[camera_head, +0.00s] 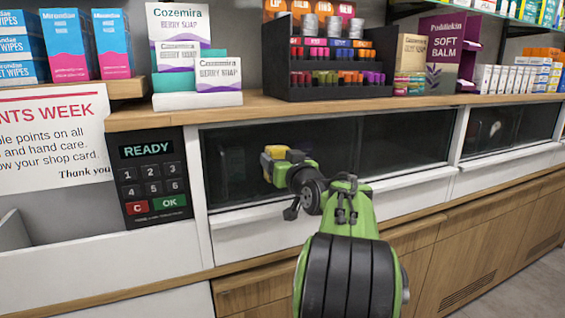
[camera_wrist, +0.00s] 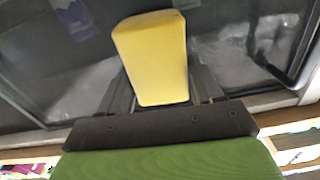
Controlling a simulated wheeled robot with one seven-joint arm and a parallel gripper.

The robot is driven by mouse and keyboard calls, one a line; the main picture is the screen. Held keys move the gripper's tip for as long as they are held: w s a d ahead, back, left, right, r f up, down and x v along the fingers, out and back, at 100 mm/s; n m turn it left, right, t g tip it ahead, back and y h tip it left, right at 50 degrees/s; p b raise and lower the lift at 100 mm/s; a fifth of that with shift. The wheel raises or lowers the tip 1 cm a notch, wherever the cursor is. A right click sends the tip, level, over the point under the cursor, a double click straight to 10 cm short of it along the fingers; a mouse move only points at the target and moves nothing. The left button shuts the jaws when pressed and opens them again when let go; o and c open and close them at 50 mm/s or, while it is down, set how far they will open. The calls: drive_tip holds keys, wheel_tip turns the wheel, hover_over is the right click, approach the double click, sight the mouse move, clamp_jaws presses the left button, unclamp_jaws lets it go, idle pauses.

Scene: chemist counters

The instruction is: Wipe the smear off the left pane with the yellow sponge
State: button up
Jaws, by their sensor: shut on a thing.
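The yellow sponge (camera_head: 267,166) is held at the end of my arm, in front of the left pane (camera_head: 400,138), a dark glass panel under the counter. In the wrist view the sponge (camera_wrist: 152,55) stands upright between the fingers of my gripper (camera_wrist: 160,90), which is shut on it. Behind it the glass shows pale, cloudy patches at left (camera_wrist: 85,92) and at right (camera_wrist: 265,40). I cannot tell which is smear and which is reflection. No smear is clear on the left pane in the head view. Whether the sponge touches the glass cannot be told.
The right pane (camera_head: 510,127) bears a small whitish mark. A keypad (camera_head: 155,178) reading READY is left of the left pane. A white ledge (camera_head: 420,184) runs below the panes. Soap boxes (camera_head: 180,50) and a dark display rack (camera_head: 335,60) stand on the counter above.

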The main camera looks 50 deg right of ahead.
drive_tip(key=shift+b+v, duration=1.35)
drive_tip(key=shift+v, duration=1.55)
drive_tip(key=shift+v, duration=1.5)
